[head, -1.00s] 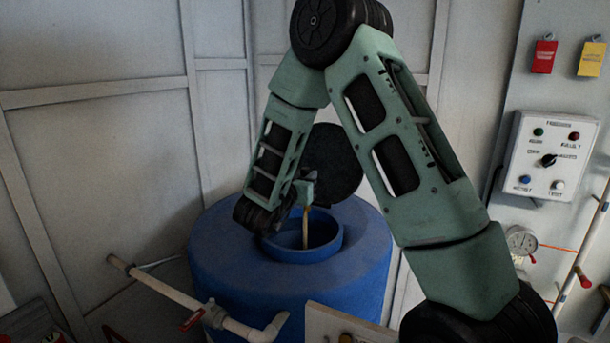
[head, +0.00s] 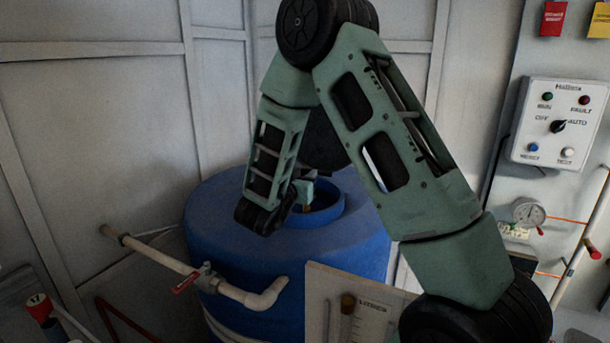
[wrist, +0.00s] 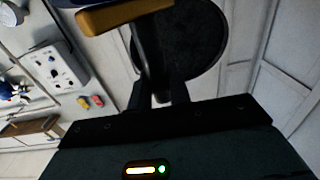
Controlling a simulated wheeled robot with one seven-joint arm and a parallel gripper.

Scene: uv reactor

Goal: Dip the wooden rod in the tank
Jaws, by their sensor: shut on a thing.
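The wooden rod shows as a short tan piece (head: 307,209) below my gripper (head: 304,190) in the head view, within the mouth of the blue tank (head: 350,248). The tank's raised collar (head: 330,219) and my arm hide the rod's lower end, so its depth cannot be seen. In the wrist view the rod (wrist: 125,14) is a tan bar near the top, at the end of the dark fingers (wrist: 150,60). My gripper is shut on the rod, just above the tank opening. The round black lid (wrist: 185,40) stands open behind it.
A pale pipe with a red-handled valve (head: 187,284) runs along the tank's left front. A pale panel with a gauge tube (head: 346,304) stands in front of the tank. A white control box (head: 557,125) and a pressure gauge (head: 527,211) are on the right wall.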

